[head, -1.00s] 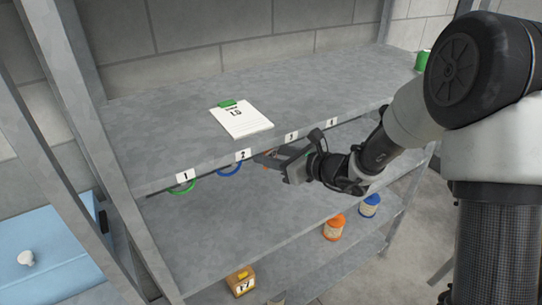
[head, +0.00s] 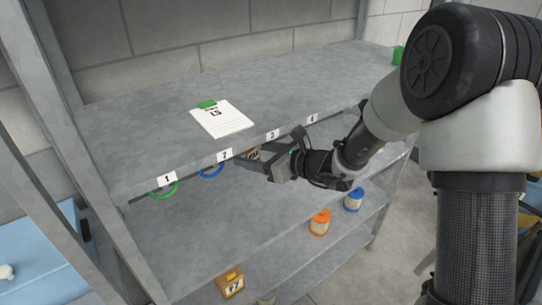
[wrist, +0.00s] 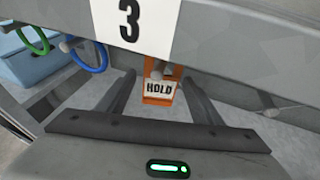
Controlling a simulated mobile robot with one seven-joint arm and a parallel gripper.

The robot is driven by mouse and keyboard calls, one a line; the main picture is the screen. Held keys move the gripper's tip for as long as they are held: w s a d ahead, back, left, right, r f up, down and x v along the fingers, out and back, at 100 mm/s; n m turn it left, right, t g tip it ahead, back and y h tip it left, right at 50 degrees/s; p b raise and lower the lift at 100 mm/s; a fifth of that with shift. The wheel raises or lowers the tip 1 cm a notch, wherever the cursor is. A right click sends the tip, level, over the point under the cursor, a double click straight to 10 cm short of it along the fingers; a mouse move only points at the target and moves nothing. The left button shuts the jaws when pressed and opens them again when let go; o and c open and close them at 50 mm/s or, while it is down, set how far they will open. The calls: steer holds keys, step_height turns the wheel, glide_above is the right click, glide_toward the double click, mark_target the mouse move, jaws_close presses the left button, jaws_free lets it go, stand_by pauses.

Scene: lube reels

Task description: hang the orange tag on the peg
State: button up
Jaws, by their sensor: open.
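The orange tag (wrist: 158,99) with a white "HOLD" panel hangs upright below the shelf edge, under the number 3 label (wrist: 130,20). A grey peg end (wrist: 157,73) shows at the tag's upper part, and the tag appears to hang on it. A small part of the tag (head: 253,152) shows in the head view. My gripper (wrist: 161,82) is open, with one finger on each side of the tag and visible gaps to both. In the head view my gripper (head: 257,158) is just under the upper shelf's front edge.
A green ring (head: 164,190) and a blue ring (head: 211,171) hang under labels 1 and 2. Orange (head: 320,223) and blue (head: 353,199) containers stand on a lower shelf. A clipboard (head: 223,119) lies on the top shelf.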

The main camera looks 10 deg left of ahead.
steer(key=v, duration=1.7)
steer(key=s+d+r+n+g+h, duration=0.1)
steer(key=s+r+n+g+h, duration=0.1)
steer(key=s+n, duration=0.45)
steer(key=s+d+r+n+g+h, duration=0.1)
steer(key=s+r+n+g+h, duration=0.15)
steer(key=s+n, duration=0.4)
steer(key=s+d+r+n+t+h, duration=0.2)
steer(key=s+d+n+h, duration=0.1)
steer(key=d, duration=0.5)
steer(key=s+d+r+n+t+h+p, duration=0.1)
steer(key=s+d+n+t+h, duration=0.1)
steer(key=d+n+h, duration=0.3)
steer(key=s+d+n, duration=0.1)
steer(key=d+n, duration=0.1)
steer(key=d, duration=0.1)
steer(key=shift+d+r+h, duration=0.2)
steer(key=shift+r+h, duration=0.15)
steer(key=shift+s, duration=0.1)
